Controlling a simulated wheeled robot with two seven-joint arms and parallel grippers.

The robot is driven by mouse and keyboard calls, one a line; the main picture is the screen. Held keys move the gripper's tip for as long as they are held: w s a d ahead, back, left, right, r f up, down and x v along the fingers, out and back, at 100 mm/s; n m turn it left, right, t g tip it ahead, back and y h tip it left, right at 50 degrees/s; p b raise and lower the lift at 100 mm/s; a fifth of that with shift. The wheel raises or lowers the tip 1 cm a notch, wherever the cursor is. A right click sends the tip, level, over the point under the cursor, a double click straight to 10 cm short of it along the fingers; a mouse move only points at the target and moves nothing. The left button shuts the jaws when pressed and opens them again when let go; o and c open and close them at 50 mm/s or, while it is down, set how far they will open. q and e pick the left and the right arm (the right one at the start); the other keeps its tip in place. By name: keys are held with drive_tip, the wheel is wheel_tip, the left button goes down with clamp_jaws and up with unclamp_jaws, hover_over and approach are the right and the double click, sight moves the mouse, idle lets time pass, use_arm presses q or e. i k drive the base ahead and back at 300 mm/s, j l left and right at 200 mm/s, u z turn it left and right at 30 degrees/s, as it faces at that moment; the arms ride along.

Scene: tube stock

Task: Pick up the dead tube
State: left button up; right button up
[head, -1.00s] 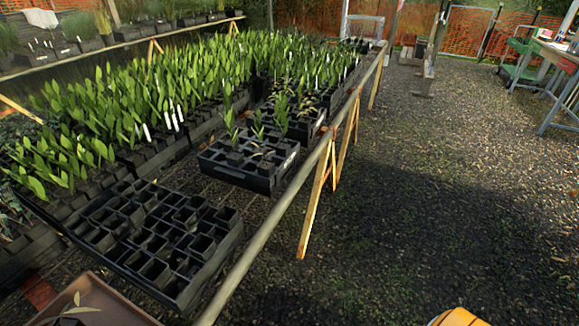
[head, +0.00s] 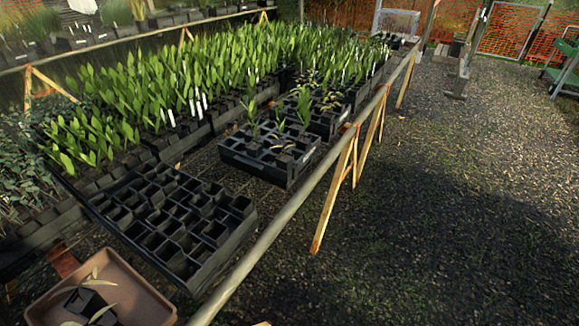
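A black tube with drooping pale, withered leaves (head: 95,290) stands in a brown tray (head: 150,292) at the bottom left; the picture's lower edge cuts the tray off. A black crate (head: 252,166) near the middle of the bench holds a few upright green seedlings (head: 279,117). Among them are dull yellowish, drooping leaves (head: 283,148), too small to tell which tube they belong to. Neither of my grippers is in view.
A crate of mostly empty black cells (head: 190,262) lies nearer, beside the brown tray. Dense green seedlings (head: 190,80) fill the bench behind. A long rail (head: 270,232) on wooden trestle legs (head: 333,205) borders the bench. Gravel ground (head: 450,200) to the right is open.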

sight(284, 160)
drive_tip(key=i+l+u, duration=0.35)
drive_tip(key=l, duration=0.2)
drive_tip(key=i+l+u, duration=0.4)
drive_tip(key=l, duration=0.25)
drive_tip(key=i+l+u, duration=0.2)
drive_tip(key=l, duration=0.15)
drive_tip(key=l+u, duration=0.15)
drive_tip(key=l, duration=0.2)
drive_tip(key=i+l+u, duration=0.2)
drive_tip(key=l, duration=0.2)
drive_tip(key=k, duration=0.1)
